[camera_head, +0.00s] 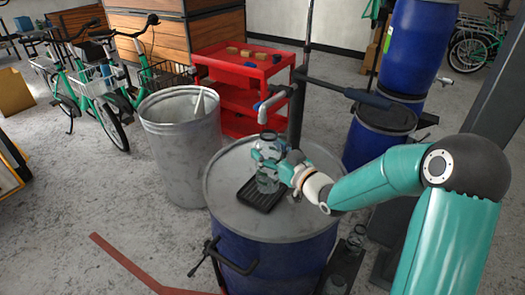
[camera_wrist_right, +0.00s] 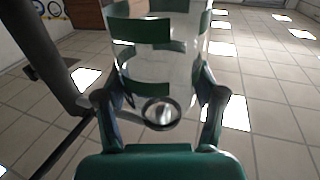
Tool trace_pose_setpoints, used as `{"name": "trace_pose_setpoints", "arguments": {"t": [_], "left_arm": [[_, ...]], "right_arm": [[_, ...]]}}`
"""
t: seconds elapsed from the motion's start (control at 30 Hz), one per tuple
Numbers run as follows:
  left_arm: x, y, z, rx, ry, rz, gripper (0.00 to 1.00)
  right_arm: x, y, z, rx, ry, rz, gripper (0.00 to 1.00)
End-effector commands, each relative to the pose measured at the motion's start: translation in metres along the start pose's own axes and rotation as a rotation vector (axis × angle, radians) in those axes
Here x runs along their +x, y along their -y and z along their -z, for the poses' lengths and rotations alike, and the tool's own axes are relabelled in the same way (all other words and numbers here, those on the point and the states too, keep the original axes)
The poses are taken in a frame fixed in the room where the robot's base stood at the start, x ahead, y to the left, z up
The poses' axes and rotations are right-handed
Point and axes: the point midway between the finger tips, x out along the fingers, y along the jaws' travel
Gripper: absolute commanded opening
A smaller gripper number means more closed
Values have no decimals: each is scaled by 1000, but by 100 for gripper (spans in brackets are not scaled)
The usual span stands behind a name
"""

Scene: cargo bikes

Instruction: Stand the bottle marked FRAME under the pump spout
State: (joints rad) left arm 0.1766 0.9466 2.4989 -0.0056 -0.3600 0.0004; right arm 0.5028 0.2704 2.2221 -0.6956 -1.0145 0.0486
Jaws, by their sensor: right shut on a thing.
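A clear bottle (camera_head: 267,183) is upright over the black drip tray (camera_head: 250,194) on the drum lid. Its base looks at or very near the tray; I cannot tell if it touches. The pump spout (camera_head: 263,112) is just above the bottle's mouth. My right gripper (camera_head: 270,152) is shut around the bottle's side and comes from the right. The bottle (camera_wrist_right: 160,70), with green bands across it, also fills the space between the fingers in the right wrist view. No FRAME mark is readable. My left gripper is not in view.
The blue drum (camera_head: 265,250) with a pale lid (camera_head: 235,170) carries the pump pipe (camera_head: 299,100). A grey metal bin (camera_head: 180,145) stands to the left, a red shelf cart (camera_head: 240,70) behind. Blue drums (camera_head: 378,135) stand behind right.

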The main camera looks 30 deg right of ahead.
Motion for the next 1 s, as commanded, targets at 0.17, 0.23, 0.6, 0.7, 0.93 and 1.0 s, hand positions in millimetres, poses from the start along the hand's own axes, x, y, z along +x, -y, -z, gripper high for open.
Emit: {"name": "trace_pose_setpoints", "arguments": {"t": [0.17,0.23,0.6,0.7,0.93,1.0], "left_arm": [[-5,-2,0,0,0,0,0],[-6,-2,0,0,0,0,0],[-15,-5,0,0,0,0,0],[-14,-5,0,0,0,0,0],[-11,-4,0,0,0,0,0],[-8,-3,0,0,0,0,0]], "right_arm": [[18,0,0,1,0,0,22],[23,0,1,1,0,0,22],[28,-1,-35,1,0,-2,22],[28,-1,-35,0,-1,-2,22],[28,-1,-38,0,-1,-2,22],[28,-1,-39,0,-1,-2,22]]}}
